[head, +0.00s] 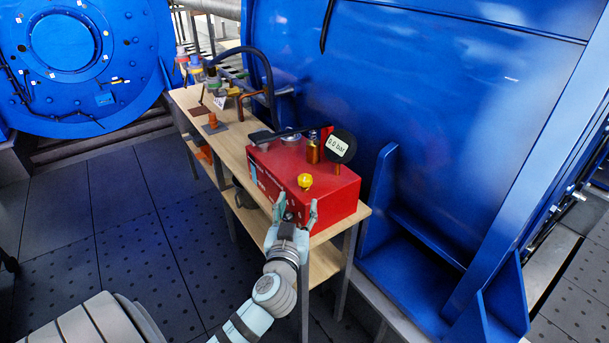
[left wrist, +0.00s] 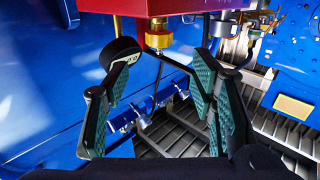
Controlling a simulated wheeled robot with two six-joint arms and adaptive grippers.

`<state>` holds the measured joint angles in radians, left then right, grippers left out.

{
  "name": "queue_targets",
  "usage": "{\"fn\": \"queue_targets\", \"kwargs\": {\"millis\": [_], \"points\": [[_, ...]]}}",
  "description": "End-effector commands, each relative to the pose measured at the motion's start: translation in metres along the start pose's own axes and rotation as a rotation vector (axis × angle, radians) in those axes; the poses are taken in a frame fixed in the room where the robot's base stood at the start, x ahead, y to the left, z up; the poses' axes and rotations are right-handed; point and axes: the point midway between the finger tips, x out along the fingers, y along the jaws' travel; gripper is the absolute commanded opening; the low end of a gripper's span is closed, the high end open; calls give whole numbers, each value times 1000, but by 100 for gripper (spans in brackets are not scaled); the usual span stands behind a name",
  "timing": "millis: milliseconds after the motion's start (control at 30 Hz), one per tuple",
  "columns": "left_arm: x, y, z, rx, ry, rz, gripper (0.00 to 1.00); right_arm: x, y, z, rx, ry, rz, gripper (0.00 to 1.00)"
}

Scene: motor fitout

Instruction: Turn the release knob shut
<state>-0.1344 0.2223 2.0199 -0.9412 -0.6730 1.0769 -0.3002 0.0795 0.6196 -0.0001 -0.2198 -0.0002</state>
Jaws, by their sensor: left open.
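A red box (head: 290,185) stands on the near end of a wooden table. A yellow knob (head: 305,181) sits on it near its front edge; I take it as the release knob. A dial reading "6.0 bar" (head: 339,146) and a brass cylinder (head: 313,152) stand behind it. My left gripper (head: 297,206) is open and empty, just in front of the box below the knob. In the left wrist view a brass-yellow fitting (left wrist: 158,40) under the red box (left wrist: 180,7) shows beyond and between the spread fingers (left wrist: 165,75), apart from them; I cannot tell whether it is the knob.
The wooden table (head: 227,146) runs back to the left, with several coloured parts at its far end and a black hose (head: 268,72) arching over it. A large blue housing (head: 420,90) stands close behind the table. The tiled floor (head: 120,215) at left is clear.

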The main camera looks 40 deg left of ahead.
Motion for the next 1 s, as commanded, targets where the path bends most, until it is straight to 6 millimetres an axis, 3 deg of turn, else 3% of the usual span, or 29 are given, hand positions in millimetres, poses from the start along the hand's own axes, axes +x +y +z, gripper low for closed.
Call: {"fn": "queue_targets", "kwargs": {"millis": [200, 400, 767, 1000], "points": [[65, 0, 1, 2, 1, 0, 51, 2, 0, 0, 0, 0, 0, 0], [102, 1, 2, 2, -1, 2, 51, 6, 0, 0, 0, 0, 0, 0], [113, 1, 2, 2, -3, 2, 51, 6, -1, 0, 0, 0, 0, 0], [113, 1, 2, 2, -3, 2, 14, 6, -1, 0, 0, 0, 0, 0]]}}
